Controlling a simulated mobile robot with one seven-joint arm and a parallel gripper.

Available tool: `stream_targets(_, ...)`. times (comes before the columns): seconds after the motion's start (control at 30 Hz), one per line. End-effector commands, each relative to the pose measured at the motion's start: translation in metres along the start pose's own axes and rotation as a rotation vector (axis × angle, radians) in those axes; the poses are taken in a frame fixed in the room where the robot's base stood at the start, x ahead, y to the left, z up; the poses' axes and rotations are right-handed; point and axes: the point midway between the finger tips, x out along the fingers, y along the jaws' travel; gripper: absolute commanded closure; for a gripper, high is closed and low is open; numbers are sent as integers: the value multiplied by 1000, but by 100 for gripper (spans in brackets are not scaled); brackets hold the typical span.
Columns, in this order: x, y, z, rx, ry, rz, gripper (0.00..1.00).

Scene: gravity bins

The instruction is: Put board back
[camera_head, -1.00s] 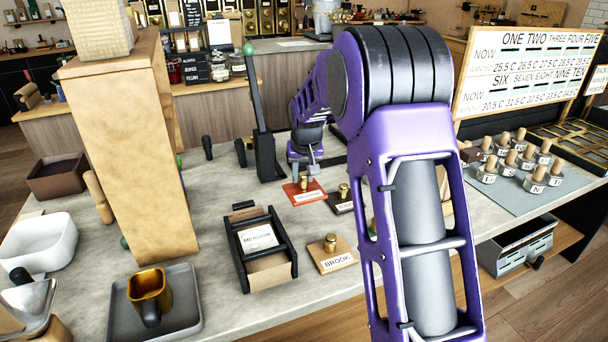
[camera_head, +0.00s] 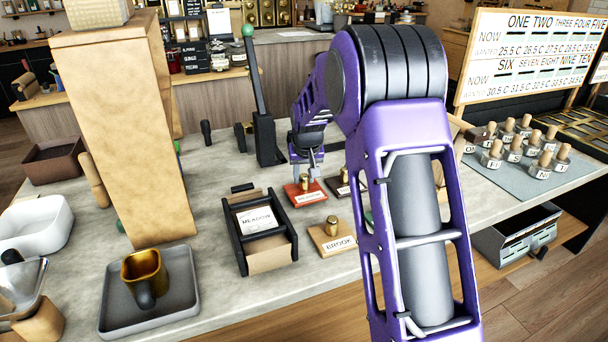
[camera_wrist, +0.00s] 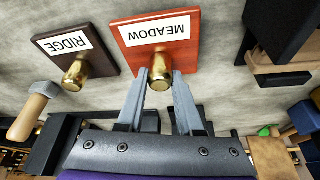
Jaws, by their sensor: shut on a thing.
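The red-orange board labelled MEADOW (camera_head: 313,197) has a brass knob and is near the middle of the counter; it also shows in the wrist view (camera_wrist: 184,52). My gripper (camera_wrist: 160,82) is shut on its brass knob, one finger on each side. In the head view my gripper (camera_head: 306,176) is above the board. I cannot tell whether the board touches the counter. A black-framed tray (camera_head: 289,238) holds a white MEADOW card (camera_head: 257,220). The dark RIDGE board (camera_wrist: 103,42) lies beside the red board. The tan BROOK board (camera_head: 335,243) lies right of the tray.
A tall tan block (camera_head: 135,150) stands at left. A grey tray (camera_head: 185,310) holds a gold cup (camera_head: 144,268). A black lever stand (camera_head: 265,140) with a green knob rises behind my gripper. Several wooden-handled stamps (camera_head: 540,165) stand on a mat at right.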

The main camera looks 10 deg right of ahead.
Motion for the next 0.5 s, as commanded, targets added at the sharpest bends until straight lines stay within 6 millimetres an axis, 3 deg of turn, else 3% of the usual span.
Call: stream_targets(0.5,3,0,1,0,0,0,100)
